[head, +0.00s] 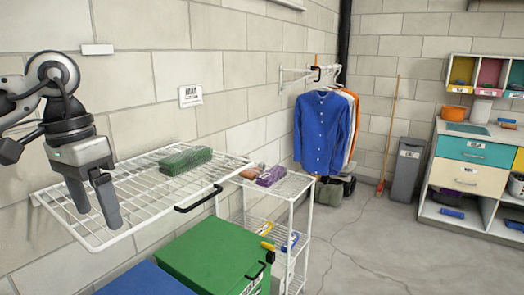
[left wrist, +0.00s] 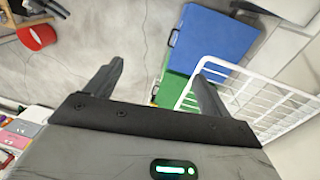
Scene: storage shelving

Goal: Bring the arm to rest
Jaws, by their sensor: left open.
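My left gripper (head: 94,204) comes in from the left in the head view, fingers pointing down, over the left part of the white wire shelf (head: 120,236). It is open and nothing is between its fingers. In the left wrist view its two fingers (left wrist: 155,85) stand apart, with floor and part of a green bin between them. My right gripper is in neither view.
A green block (head: 185,161) lies on the wire shelf. Below are a green bin (head: 205,255) and a blue bin (head: 145,280). A white rack (head: 290,187) holds a purple item. Shirts (head: 322,133) hang by the wall. The floor at right centre is clear.

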